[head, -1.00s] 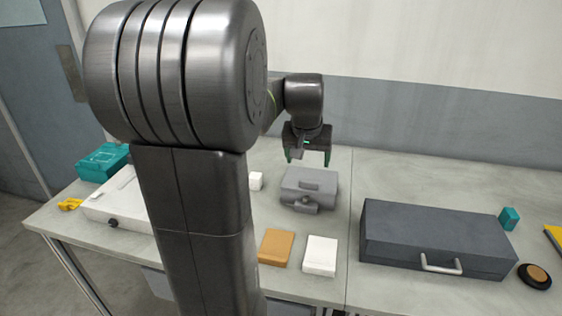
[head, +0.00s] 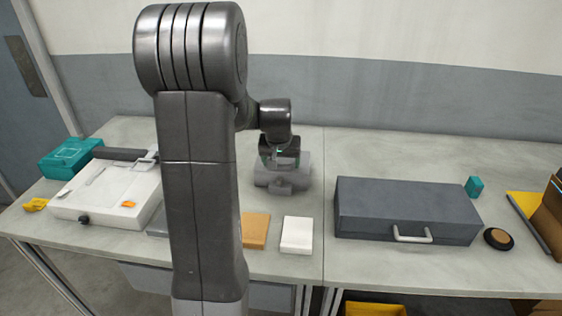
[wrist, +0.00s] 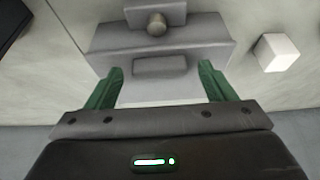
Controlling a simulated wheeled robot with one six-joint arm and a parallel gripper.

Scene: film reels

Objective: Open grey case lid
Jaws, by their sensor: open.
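The small light grey case (head: 268,182) stands on the bench, and its lid looks shut. In the wrist view, the case (wrist: 105,45) lies across the upper middle, with a round knob (wrist: 156,25) on its latch block and a raised plate (wrist: 160,66) on the lid. My gripper (head: 282,163) is low over the case's far part. Its green fingers are apart and empty in the wrist view (wrist: 160,70), one on each side of the raised plate. I cannot tell whether the fingers touch the lid. The gripper hides part of the case in the head view.
A larger dark grey case (head: 405,207) stands to the right. A tan box (head: 256,230) and a white box (head: 297,234) lie in front. A white flat machine (head: 105,190) and teal box (head: 70,157) are left.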

